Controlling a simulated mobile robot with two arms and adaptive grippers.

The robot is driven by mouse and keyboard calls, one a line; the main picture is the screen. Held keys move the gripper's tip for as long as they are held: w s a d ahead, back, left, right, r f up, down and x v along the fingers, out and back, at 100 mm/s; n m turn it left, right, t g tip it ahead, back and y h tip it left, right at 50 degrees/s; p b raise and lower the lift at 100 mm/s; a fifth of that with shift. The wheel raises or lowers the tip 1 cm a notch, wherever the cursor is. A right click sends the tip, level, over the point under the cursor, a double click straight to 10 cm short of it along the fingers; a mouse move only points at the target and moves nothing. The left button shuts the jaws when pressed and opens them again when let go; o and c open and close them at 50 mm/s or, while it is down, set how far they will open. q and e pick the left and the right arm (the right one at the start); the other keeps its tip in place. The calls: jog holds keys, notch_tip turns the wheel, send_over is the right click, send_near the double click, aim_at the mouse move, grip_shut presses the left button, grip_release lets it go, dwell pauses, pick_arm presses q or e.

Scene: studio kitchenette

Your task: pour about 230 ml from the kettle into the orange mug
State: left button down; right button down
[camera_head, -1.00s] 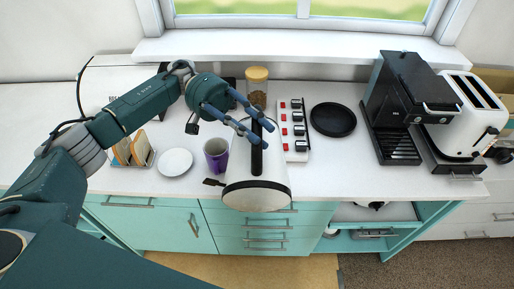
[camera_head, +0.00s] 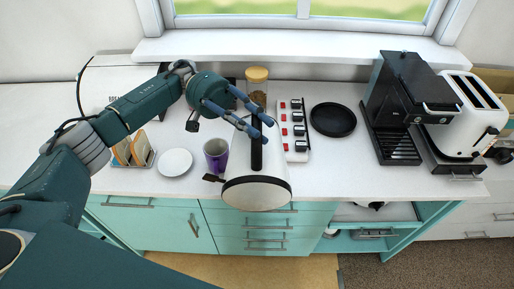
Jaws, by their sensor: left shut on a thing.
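My left gripper (camera_head: 240,119) is shut on the black handle of a white kettle (camera_head: 238,163). The kettle shows in front of the counter's front edge, with a dark-rimmed round end toward me; it looks held up and tilted. A small dark piece sticks out at its left side; I cannot tell whether it belongs to the kettle. A purple mug (camera_head: 216,154) stands upright on the counter just left of the kettle, close beside it. Its contents cannot be made out. No orange mug shows. No liquid stream is visible. My right gripper is not in view.
A white plate (camera_head: 175,162) and a toast rack (camera_head: 133,150) stand left of the mug. A jar (camera_head: 257,79) stands behind my gripper. A switch strip (camera_head: 297,130), black plate (camera_head: 333,119), coffee machine (camera_head: 400,105) and toaster (camera_head: 462,115) are to the right. A lower compartment is open.

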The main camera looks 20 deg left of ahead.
pick_arm(q)
jog(key=shift+w+a+r+n, duration=0.15)
jog(key=shift+w+r+n, duration=0.15)
jog(key=shift+r, duration=0.1)
dwell(0.5)
jog(key=shift+s, duration=0.1)
dwell(0.5)
jog(key=shift+w+r+n+h, duration=0.1)
jog(key=shift+w+n+h, duration=0.1)
jog(key=shift+n+h, duration=0.1)
jog(key=shift+n, duration=0.3)
dwell(5.9)
